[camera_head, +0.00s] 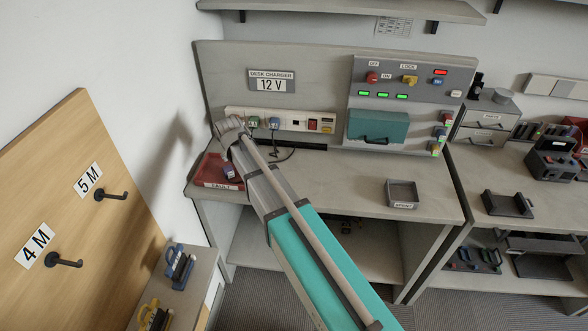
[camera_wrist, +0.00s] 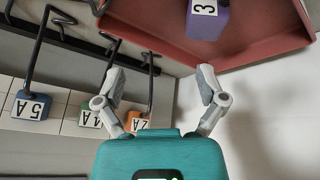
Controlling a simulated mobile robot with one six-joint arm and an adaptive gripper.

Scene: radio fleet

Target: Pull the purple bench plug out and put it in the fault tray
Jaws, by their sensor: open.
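The purple plug (camera_wrist: 207,22), labelled 3, lies inside the red fault tray (camera_wrist: 255,50) in the wrist view. In the head view the plug (camera_head: 229,171) shows in the tray (camera_head: 208,176) at the left end of the bench, partly behind my arm. My gripper (camera_wrist: 160,72) is open, its two fingers spread with nothing between them. It is apart from the plug, near the tray's edge. In the head view my wrist covers the fingers.
Blue (camera_wrist: 30,106), green (camera_wrist: 90,118) and orange (camera_wrist: 137,122) plugs with black cables sit in the white socket strip close to my fingers. A dark open box (camera_head: 403,194) stands on the bench at right. The middle bench top is clear. A wooden hook board (camera_head: 70,215) stands at left.

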